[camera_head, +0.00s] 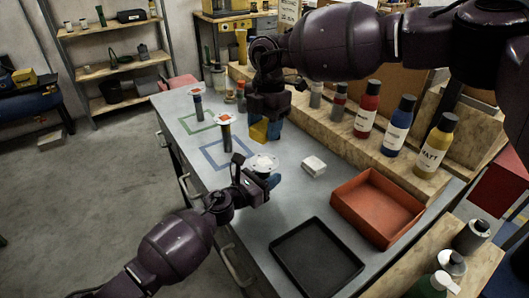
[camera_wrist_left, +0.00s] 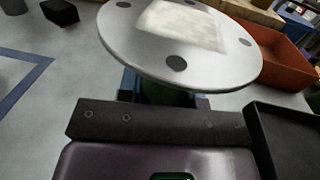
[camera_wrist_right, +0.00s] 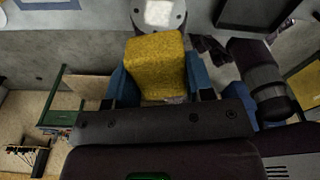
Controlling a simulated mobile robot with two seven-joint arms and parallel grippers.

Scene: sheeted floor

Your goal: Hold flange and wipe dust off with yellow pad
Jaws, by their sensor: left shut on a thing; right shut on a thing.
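The flange (camera_head: 262,162) is a round, light grey disc with dark holes around its rim. My left gripper (camera_head: 268,181) is shut on the part under the disc and holds it face up over the table. In the left wrist view the flange (camera_wrist_left: 125,38) has a pale, dusty patch on top. My right gripper (camera_head: 266,122) is shut on the yellow pad (camera_head: 260,132), above and behind the flange. In the right wrist view the pad (camera_wrist_right: 155,62) sits between the blue fingers, and the flange (camera_wrist_right: 158,22) shows beyond it, apart from it.
A white block (camera_head: 313,165), an orange tray (camera_head: 345,200) and a black tray (camera_head: 315,262) lie to the right. Bottles (camera_head: 397,125) line the back ledge.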

